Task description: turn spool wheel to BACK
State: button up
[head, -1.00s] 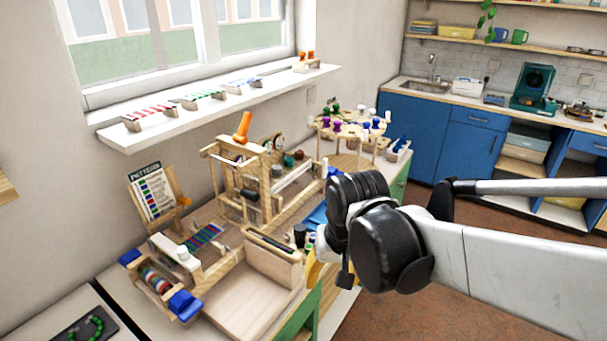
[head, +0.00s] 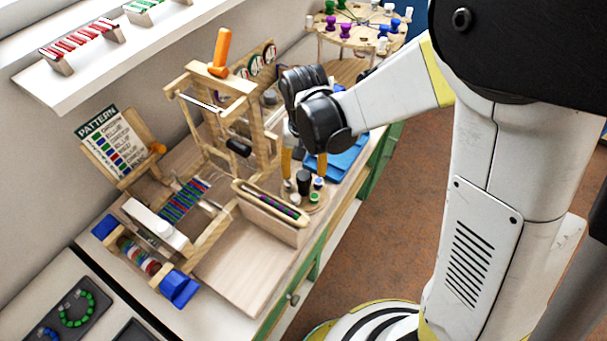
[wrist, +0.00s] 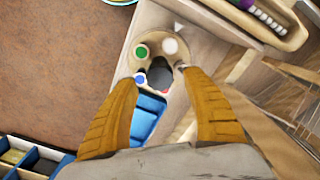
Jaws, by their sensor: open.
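The spool wheel (head: 316,203) is a round wooden disc on the right part of the bench, beside the long bead tray. In the wrist view the wheel (wrist: 153,44) carries spools with white (wrist: 170,46), green (wrist: 141,51) and blue (wrist: 140,79) tops; a bit of red shows at its lower edge. A black knob (wrist: 159,72) stands at its middle. My gripper (head: 305,170) is open above the wheel, its orange fingers pointing down. In the wrist view my gripper (wrist: 158,72) has a fingertip on either side of the knob; I cannot tell whether they touch it.
The bead tray (head: 268,207) and wooden loom frame (head: 240,90) stand close on the left. A blue cloth or tray (head: 345,160) lies behind. The bench's green front edge is on the right.

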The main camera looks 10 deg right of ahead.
jog(key=shift+f+b, duration=0.3)
jog(key=shift+f, duration=1.05)
jog(key=c, duration=1.2)
jog(key=n, duration=0.3)
jog(key=shift+n+b, duration=0.35)
jog(key=shift+n, duration=0.05)
jog(key=n, duration=0.3)
jog(key=shift+a+n, duration=0.1)
jog(key=shift+n, duration=0.2)
jog(key=n+b, duration=0.1)
jog(key=n, duration=0.5)
jog(key=shift+s+n, duration=0.1)
jog(key=shift+n, duration=0.3)
